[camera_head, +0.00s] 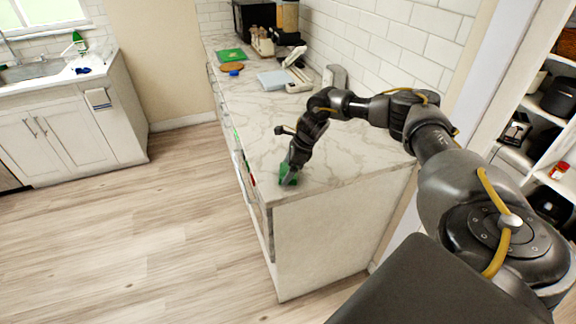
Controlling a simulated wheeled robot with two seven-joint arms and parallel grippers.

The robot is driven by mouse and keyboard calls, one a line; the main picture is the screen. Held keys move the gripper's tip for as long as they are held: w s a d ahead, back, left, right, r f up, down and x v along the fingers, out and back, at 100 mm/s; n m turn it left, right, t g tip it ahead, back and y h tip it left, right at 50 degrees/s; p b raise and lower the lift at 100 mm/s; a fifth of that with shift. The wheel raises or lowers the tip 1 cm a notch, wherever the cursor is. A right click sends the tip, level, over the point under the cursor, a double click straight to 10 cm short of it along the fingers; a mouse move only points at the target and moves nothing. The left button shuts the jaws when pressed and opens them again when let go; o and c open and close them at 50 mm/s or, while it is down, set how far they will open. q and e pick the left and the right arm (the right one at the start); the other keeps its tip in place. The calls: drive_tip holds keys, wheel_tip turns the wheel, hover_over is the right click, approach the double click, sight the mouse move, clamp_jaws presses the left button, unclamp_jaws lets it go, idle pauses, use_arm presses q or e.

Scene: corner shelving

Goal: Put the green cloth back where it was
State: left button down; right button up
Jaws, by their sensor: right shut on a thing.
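The green cloth (288,175) is at the near left corner of the marble counter (340,158). My right gripper (290,180) is over that corner, pointing down, and is shut on the cloth. The gripper hides part of the cloth, and I cannot tell whether the cloth touches the counter top. My left gripper is not in view.
Farther back on the counter are a green board (231,56), a brown round item (232,68), a pale blue board (273,80) and a black microwave (255,18). A sink (38,72) is at left. Shelving (520,160) stands at right. Open floor (130,230) lies left of the counter.

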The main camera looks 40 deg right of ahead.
drive_tip(key=shift+f, duration=0.25)
drive_tip(key=shift+f, duration=0.2)
drive_tip(key=o, duration=0.8)
drive_tip(key=shift+r, duration=0.15)
drive_tip(key=b+v, duration=0.2)
drive_tip(key=v, duration=1)
drive_tip(key=shift+b, duration=0.4)
